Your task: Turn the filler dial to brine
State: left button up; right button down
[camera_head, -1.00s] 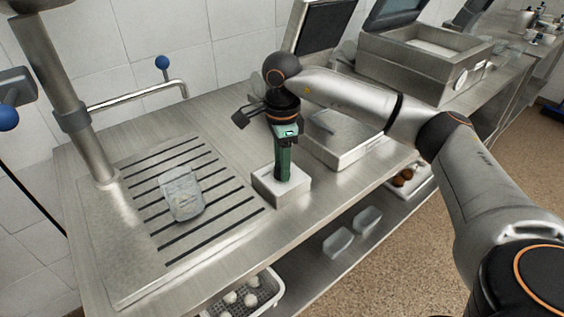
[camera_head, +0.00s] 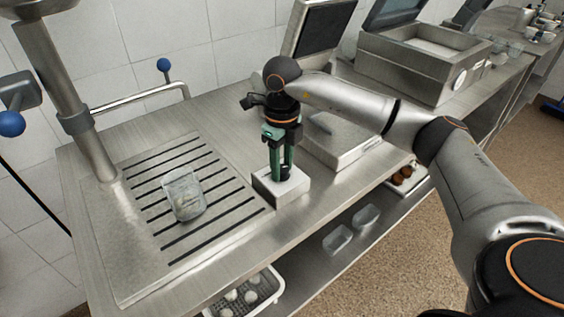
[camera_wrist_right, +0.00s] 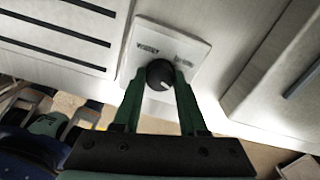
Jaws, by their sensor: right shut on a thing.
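The filler dial is a round black knob (camera_wrist_right: 158,74) with a short white mark, on a pale box (camera_head: 291,191) at the counter's front edge. Two small words are printed on the box beyond the knob, one at left and one at right; they are too blurred to read surely. My right gripper (camera_head: 281,172) points straight down onto the box. In the right wrist view its green fingers (camera_wrist_right: 160,80) stand on both sides of the knob and are shut on it. The white mark lies on the knob's near side, slightly right.
A slotted drain plate (camera_head: 150,222) with a clear container (camera_head: 184,195) lies left of the box. A metal column (camera_head: 82,135) with a blue-knobbed lever (camera_head: 12,123) rises at left. A flat steel unit (camera_head: 345,145) stands close right. A basket (camera_head: 243,296) sits below.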

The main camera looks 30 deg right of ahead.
aim_at(282, 168)
jog(key=m, duration=0.5)
jog(key=shift+r+p, duration=0.1)
jog(key=shift+p, duration=0.3)
dwell(0.4)
jog(key=shift+c, duration=2.2)
grip_release()
notch_tip(282, 168, up, 12)
jog(key=shift+r, duration=0.2)
